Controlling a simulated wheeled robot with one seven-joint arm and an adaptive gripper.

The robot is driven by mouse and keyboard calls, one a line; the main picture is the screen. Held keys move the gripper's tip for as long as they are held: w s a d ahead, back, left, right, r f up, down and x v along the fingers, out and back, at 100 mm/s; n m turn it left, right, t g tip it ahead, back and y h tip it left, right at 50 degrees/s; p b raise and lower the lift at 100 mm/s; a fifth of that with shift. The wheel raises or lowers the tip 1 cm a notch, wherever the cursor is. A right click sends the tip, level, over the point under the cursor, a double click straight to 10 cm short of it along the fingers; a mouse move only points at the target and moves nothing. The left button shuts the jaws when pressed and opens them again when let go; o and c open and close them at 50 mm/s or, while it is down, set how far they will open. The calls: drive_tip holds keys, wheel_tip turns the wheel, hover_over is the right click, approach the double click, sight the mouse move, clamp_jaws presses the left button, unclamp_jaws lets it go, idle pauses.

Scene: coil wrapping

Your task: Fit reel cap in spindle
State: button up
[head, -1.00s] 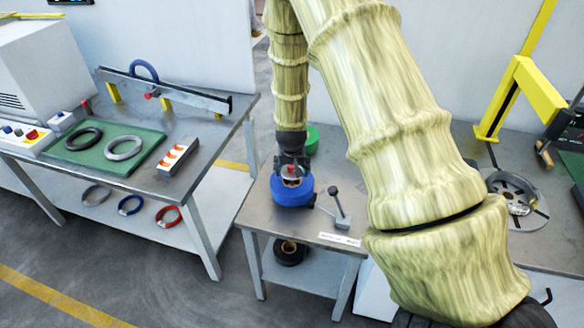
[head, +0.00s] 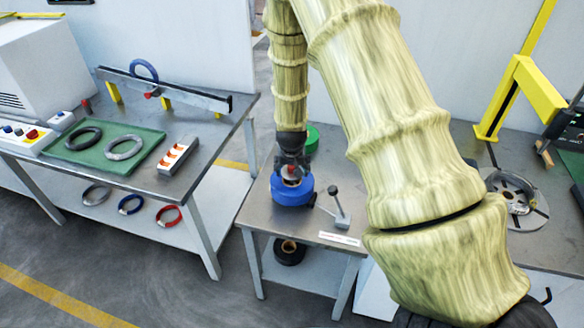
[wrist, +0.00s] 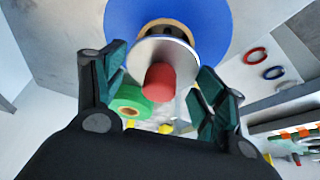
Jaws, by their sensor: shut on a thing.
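The reel cap, a silver disc (wrist: 150,52) with a red knob (wrist: 160,82), sits between the fingers of my gripper (wrist: 160,88). My gripper is shut on the cap. In the head view my gripper (head: 291,168) hangs over the blue reel (head: 293,192) on the small steel table. In the wrist view the blue reel (wrist: 210,22) lies just beyond the disc, its tan core ring and dark centre partly covered by the cap. The spindle itself is not clearly seen; whether the cap touches the reel I cannot tell.
A green reel (head: 311,138) stands behind the blue one. A lever with a black knob (head: 338,207) stands close on the right. A dark reel (head: 289,251) is on the shelf below. The left bench (head: 215,145) holds a green mat with coils.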

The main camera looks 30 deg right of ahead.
drive_tip(key=shift+f+b, duration=0.65)
drive_tip(key=shift+f, duration=0.8)
drive_tip(key=o, duration=1.2)
drive_tip(key=shift+r, duration=0.15)
drive_tip(key=v, duration=1.1)
drive_tip(key=shift+s+r, duration=0.2)
drive_tip(key=shift+r, duration=0.15)
drive_tip(key=shift+a, duration=0.1)
